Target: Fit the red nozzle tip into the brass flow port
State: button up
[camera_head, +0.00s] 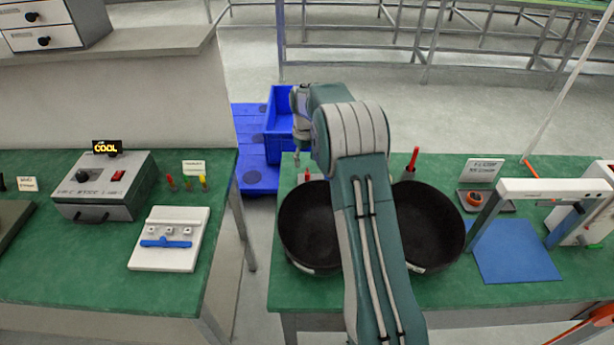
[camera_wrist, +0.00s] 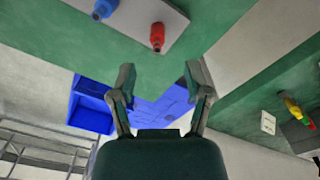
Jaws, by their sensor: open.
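A small red nozzle-shaped piece (camera_wrist: 157,36) is at the top of the wrist view, on a pale plate (camera_wrist: 140,18) near the edge of the green table. It is probably the red tip (camera_head: 307,175) low behind the left black bowl in the head view. A blue piece (camera_wrist: 103,9) of similar shape is on the same plate. My gripper (camera_wrist: 160,75) is open and empty, with the red piece beyond its fingertips. In the head view my gripper (camera_head: 297,155) hangs near the table's back edge. I cannot clearly identify the brass flow port.
Two black bowls (camera_head: 308,235) flank my arm. An orange ring (camera_head: 474,198) is on a small plate by a sign. A gap separates the two green tables.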

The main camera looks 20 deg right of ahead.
aim_at(307, 173)
jog(key=f, duration=0.6)
jog(key=shift+s+d+f, duration=0.15)
jog(key=shift+s, duration=0.1)
jog(key=c, duration=0.8)
